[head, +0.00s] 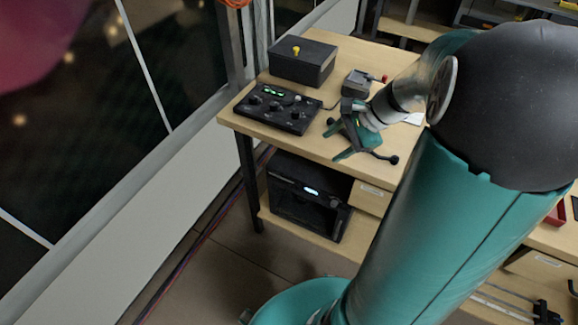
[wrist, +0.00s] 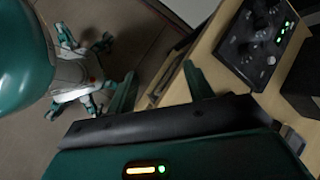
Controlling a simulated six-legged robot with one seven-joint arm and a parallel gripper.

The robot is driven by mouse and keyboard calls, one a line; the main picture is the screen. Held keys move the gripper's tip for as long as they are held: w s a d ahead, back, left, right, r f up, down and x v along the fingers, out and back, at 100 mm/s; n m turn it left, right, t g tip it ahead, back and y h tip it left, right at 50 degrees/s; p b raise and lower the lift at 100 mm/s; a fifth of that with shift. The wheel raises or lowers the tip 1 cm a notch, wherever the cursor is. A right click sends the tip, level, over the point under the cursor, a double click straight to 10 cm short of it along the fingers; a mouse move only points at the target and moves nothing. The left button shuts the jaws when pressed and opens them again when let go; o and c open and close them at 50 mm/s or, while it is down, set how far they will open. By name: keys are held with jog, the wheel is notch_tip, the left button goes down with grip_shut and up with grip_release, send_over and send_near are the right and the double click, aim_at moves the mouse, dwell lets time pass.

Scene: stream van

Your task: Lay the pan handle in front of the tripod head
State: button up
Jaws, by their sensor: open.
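My gripper (head: 354,146) is open and empty over the near edge of the wooden bench. Its two teal fingers also show spread apart in the wrist view (wrist: 158,75), with floor and bench edge between them. Black knob-ended pieces, perhaps the pan handle (head: 391,159), show beside the fingers; my gripper hides the part between, so I cannot tell if it is one piece. A small dark grey block with a red-tipped lever, possibly the tripod head (head: 356,84), stands on the bench behind my gripper. Neither is clear in the wrist view.
A black control panel (head: 277,108) with knobs and green lights lies left of my gripper; it shows in the wrist view (wrist: 258,38). A dark box (head: 302,64) with a yellow knob stands behind it. A black machine (head: 306,198) sits on the shelf below.

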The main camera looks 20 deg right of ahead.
jog(key=s+a+r+n+h, duration=0.2)
jog(key=s+a+r+n, duration=0.1)
jog(key=a+n, duration=0.3)
jog(key=s+a+r+n+t+h, duration=0.1)
jog(key=s+a+r+n+h, duration=0.1)
jog(key=s+a+r+n, duration=0.2)
jog(key=s+a+r+n+h, duration=0.1)
jog(key=s+a+r+n, duration=0.2)
jog(key=a+n, duration=0.4)
jog(key=shift+s+a+r+n+h, duration=0.2)
jog(key=shift+a+r+n+h, duration=0.2)
jog(key=shift+n, duration=0.3)
jog(key=shift+r, duration=0.1)
jog(key=shift+c, duration=0.4)
